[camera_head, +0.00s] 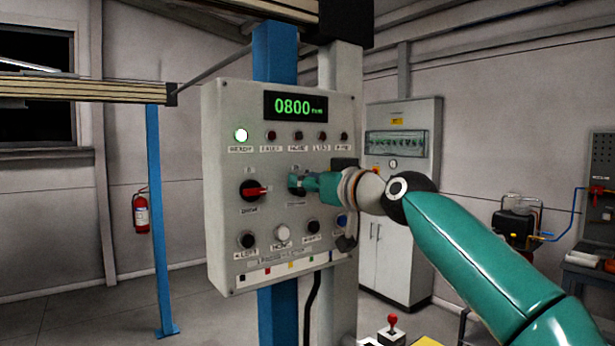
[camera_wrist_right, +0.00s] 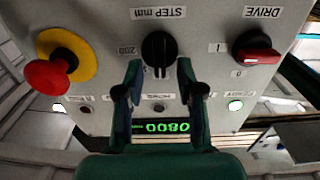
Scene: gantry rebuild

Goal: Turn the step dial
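My right gripper (camera_wrist_right: 160,70) is open, with one finger on each side of the dial's lower edge in that view. A gap shows between the fingers and the knob; I cannot tell if they touch it. In the head view my right gripper (camera_head: 304,184) is at the panel and mostly hides the dial. My left gripper is not in view.
The drive switch (camera_head: 254,191) with a red handle is left of the dial. The display (camera_head: 296,106) reads 0800 and the ready lamp (camera_head: 241,135) is lit. A red stop button (camera_wrist_right: 46,77) on a yellow ring is near the dial. Several push buttons sit below.

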